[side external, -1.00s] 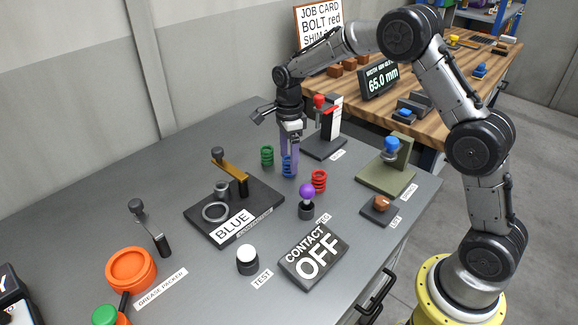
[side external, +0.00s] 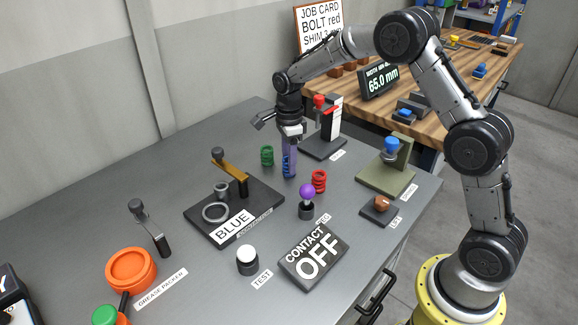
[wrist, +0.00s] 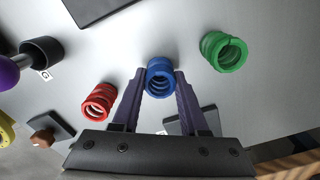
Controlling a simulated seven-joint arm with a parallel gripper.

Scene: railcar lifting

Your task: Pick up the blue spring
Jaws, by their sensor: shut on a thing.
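The blue spring (wrist: 160,72) stands between the two purple fingers of my gripper (wrist: 156,84) in the wrist view. In the side external view the blue spring (side external: 286,165) is partly hidden by the fingers of my gripper (side external: 288,168), which point down around it. The gripper is shut on the spring. The spring's lower end looks to be at the table top; I cannot tell if there is a gap beneath it.
A green spring (side external: 267,155) and a red spring (side external: 319,181) stand on either side, close to the gripper. The purple-knobbed peg (side external: 306,192) is in front. A black stand with a red knob (side external: 319,101) is behind. Bare grey table lies left of the green spring.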

